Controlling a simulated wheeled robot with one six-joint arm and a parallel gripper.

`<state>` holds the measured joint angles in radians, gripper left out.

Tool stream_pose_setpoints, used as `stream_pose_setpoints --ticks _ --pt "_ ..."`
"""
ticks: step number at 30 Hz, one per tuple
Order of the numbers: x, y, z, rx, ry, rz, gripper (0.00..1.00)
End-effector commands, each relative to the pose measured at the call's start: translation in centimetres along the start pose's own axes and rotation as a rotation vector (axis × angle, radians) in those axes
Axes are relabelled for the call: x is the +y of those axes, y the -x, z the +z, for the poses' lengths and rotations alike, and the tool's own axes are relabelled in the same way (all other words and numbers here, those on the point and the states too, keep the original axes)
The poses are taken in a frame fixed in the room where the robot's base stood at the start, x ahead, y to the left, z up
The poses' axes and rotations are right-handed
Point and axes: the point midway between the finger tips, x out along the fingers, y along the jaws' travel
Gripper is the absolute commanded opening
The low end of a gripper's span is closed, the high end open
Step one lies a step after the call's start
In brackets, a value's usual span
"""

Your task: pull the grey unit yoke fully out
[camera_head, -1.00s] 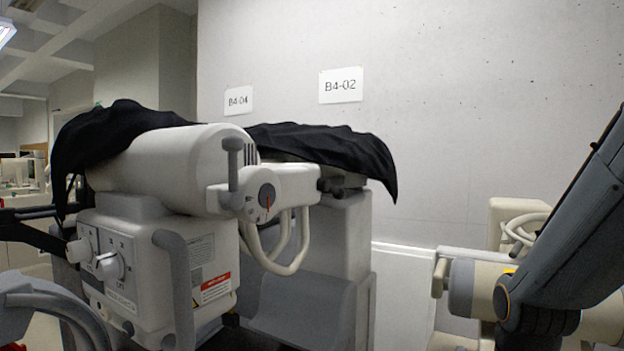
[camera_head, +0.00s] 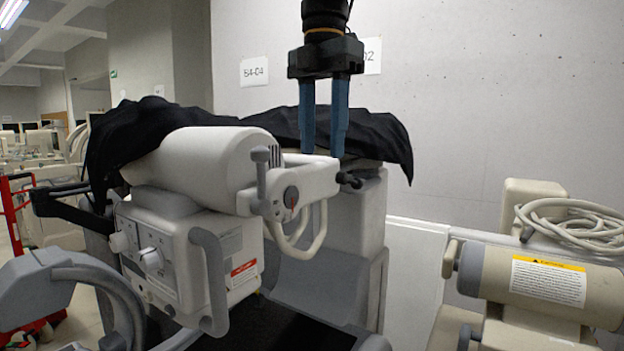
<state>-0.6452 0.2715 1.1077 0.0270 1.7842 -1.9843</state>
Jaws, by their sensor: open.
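The grey unit (camera_head: 190,250) is a pale grey machine with a large cylinder under black cloth, left of centre. Its yoke appears to be the pale arm with a dial (camera_head: 306,186) reaching right from the cylinder's front; a looped tube hangs below it. An upright grey lever (camera_head: 262,175) stands at the arm's left end and a dark knob (camera_head: 350,180) at its right end. My gripper (camera_head: 324,153) points down from above, open with two blue fingers apart. Its fingertips overlap the arm's upper edge in the picture; I cannot tell if they touch. Nothing is between them.
Black cloth (camera_head: 385,140) drapes over the units behind the fingers. A beige unit (camera_head: 535,285) with a coiled hose stands at the right. A grey curved tube (camera_head: 75,270) is at the lower left. The wall is behind; open floor shows at far left.

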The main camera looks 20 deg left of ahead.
Motion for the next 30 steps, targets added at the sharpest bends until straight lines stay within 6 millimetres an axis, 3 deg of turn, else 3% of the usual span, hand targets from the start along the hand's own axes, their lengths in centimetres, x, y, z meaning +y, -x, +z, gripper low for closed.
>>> stream_pose_setpoints --ticks 3,10,22,30 --pt "1.7 0.0 -1.4 -0.021 0.139 0.005 0.43" --pt "2.5 -0.7 -2.1 -0.034 0.226 0.003 0.43" --pt "2.5 -6.0 -1.9 -0.033 0.222 0.003 0.43" --pt "2.5 -7.6 -1.8 -0.034 0.221 0.005 0.43"
